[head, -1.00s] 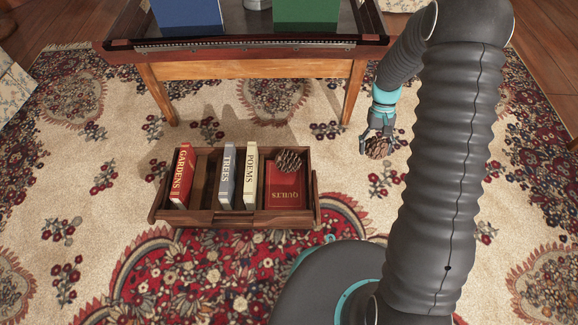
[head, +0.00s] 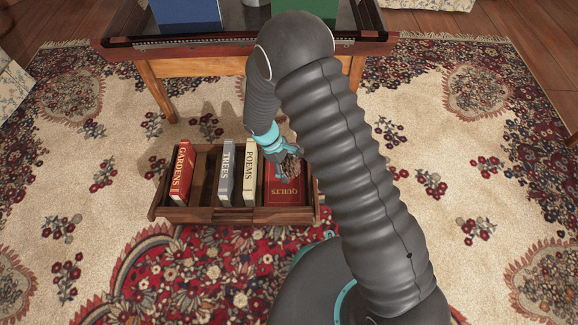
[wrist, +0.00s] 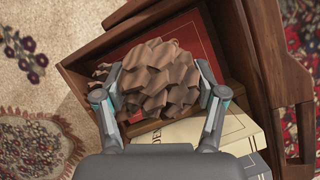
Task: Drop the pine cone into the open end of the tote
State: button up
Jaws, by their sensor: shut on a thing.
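My gripper (head: 284,161) is shut on a pine cone (wrist: 160,78) and holds it over the right end of the wooden tote (head: 207,215). The cone also shows in the head view (head: 292,168), partly behind the fingers. Below it a red book, QUILTS (head: 285,192), lies flat in that end of the tote; it also shows in the wrist view (wrist: 147,52). A bit of a second pine cone (wrist: 102,72) shows left of the held one; most of it is hidden. The gap between held cone and book cannot be judged.
Upright books GARDENS II (head: 182,172), TREES (head: 226,173) and POEMS (head: 250,174) stand in the tote's other sections. A wooden table (head: 190,69) with a blue box (head: 187,12) and a green box (head: 305,10) stands behind. The patterned rug (head: 440,140) is clear at right.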

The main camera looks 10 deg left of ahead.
aim_at(288, 176)
jog(key=shift+f+b, duration=1.65)
jog(key=shift+f, duration=1.2)
jog(key=o, duration=1)
jog(key=shift+o, duration=0.2)
jog(key=shift+r, duration=0.15)
jog(key=v, duration=1.1)
jog(key=shift+r, duration=0.4)
jog(key=shift+a, duration=0.1)
